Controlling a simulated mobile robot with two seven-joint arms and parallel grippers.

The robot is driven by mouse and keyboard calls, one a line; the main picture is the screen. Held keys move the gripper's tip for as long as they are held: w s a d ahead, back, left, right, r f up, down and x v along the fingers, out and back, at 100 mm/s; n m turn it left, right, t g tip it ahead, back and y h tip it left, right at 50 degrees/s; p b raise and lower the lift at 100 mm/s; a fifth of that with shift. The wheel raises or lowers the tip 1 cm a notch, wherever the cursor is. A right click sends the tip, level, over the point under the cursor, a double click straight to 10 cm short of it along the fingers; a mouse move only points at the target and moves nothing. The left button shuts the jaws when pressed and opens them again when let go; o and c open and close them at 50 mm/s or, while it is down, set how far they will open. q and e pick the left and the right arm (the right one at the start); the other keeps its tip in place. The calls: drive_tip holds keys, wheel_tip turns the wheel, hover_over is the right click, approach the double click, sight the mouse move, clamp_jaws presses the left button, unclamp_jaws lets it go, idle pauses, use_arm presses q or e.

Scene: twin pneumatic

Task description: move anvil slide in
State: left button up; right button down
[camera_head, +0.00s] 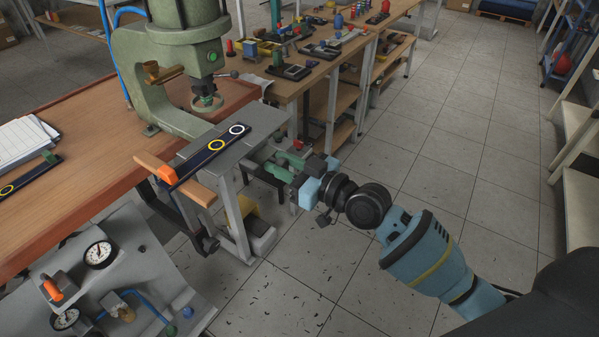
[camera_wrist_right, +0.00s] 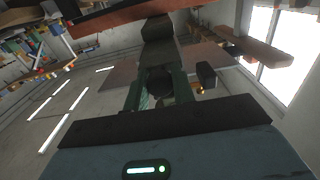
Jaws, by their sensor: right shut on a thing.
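A green press (camera_head: 165,70) stands on the wooden bench with its ram above a grey metal plate (camera_head: 222,165). I cannot tell which part is the anvil slide. My right gripper (camera_head: 272,160) is at the plate's right side, its green fingers pointing left. In the right wrist view the fingers (camera_wrist_right: 158,90) close around a dark part (camera_wrist_right: 158,82), mostly hidden, which looks like a handle. My left gripper is not in view.
A wooden bar (camera_head: 185,185) runs along the plate's near edge. A gauge panel (camera_head: 125,260) stands at the lower left. A bench with several tools (camera_head: 300,65) is behind. Open tiled floor (camera_head: 420,130) lies to the right, with shelves (camera_head: 580,210) beyond.

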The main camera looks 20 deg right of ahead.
sight(252, 152)
drive_tip(key=b+x, duration=0.1)
drive_tip(key=x, duration=0.6)
drive_tip(key=shift+w+a+f+b, duration=0.1)
drive_tip(key=shift+w+a+b, duration=0.1)
drive_tip(key=shift+b, duration=0.1)
drive_tip(key=shift+w+a, duration=0.1)
drive_tip(key=shift+w, duration=0.1)
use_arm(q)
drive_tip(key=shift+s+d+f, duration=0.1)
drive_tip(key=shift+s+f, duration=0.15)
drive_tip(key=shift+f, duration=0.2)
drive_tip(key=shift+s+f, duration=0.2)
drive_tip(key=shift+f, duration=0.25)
use_arm(e)
drive_tip(key=shift+r, duration=0.2)
drive_tip(key=c, duration=1.2)
unclamp_jaws()
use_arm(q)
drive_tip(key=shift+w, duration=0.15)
use_arm(e)
drive_tip(key=shift+o, duration=0.2)
drive_tip(key=shift+a+f, duration=0.1)
drive_tip(key=shift+a, duration=0.05)
drive_tip(key=shift+s, duration=0.15)
